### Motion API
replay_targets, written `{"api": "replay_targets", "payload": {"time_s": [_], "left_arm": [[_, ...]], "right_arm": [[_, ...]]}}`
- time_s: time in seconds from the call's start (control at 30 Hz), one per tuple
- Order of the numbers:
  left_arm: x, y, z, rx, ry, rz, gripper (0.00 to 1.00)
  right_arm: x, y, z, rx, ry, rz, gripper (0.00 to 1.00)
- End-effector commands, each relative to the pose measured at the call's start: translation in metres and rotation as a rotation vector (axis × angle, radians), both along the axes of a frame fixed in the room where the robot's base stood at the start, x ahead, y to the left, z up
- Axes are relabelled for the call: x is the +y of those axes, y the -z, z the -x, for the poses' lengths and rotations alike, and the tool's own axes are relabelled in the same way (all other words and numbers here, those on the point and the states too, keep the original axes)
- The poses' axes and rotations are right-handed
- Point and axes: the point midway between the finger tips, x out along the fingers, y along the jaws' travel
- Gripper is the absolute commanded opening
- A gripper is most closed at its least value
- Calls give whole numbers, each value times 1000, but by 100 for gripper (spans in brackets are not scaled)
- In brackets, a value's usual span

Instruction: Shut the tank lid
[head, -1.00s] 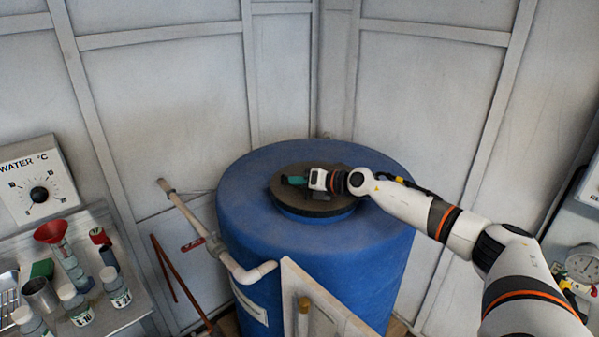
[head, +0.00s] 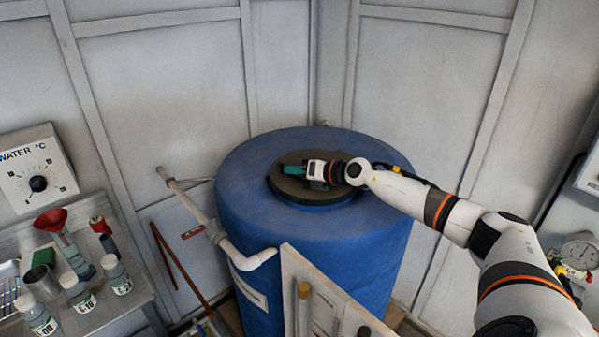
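The blue tank (head: 330,238) stands in the corner of the room. Its dark round lid (head: 290,187) lies over the opening on top and looks level, with a blue rim below it. My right gripper (head: 292,170) is over the lid, pointing left, with its teal fingertips at or just above the lid's surface. I cannot tell whether the fingers are open or shut, or whether they touch the lid. My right arm reaches in from the lower right. My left gripper is not in view.
A white pipe (head: 207,220) runs along the tank's left side. A pale panel (head: 310,295) stands in front of the tank. At left, a bench (head: 115,312) holds bottles, a red funnel (head: 50,219) and a metal cup (head: 42,281). A gauge (head: 580,254) is at far right.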

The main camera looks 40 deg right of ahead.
Motion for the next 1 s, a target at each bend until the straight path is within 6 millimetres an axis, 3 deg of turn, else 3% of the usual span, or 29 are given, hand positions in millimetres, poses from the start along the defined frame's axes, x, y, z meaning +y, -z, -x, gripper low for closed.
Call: {"api": "replay_targets", "payload": {"time_s": [0.17, 0.33, 0.63, 1.0], "left_arm": [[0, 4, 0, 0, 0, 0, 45], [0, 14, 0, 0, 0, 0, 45], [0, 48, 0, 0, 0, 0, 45], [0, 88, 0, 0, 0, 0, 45]], "right_arm": [[-5, -2, 8, 0, 3, 2, 32], [-12, -7, 33, 2, 1, 5, 32], [-26, -20, 78, 4, 1, 6, 32], [-33, -32, 102, 0, -3, 5, 32]]}}
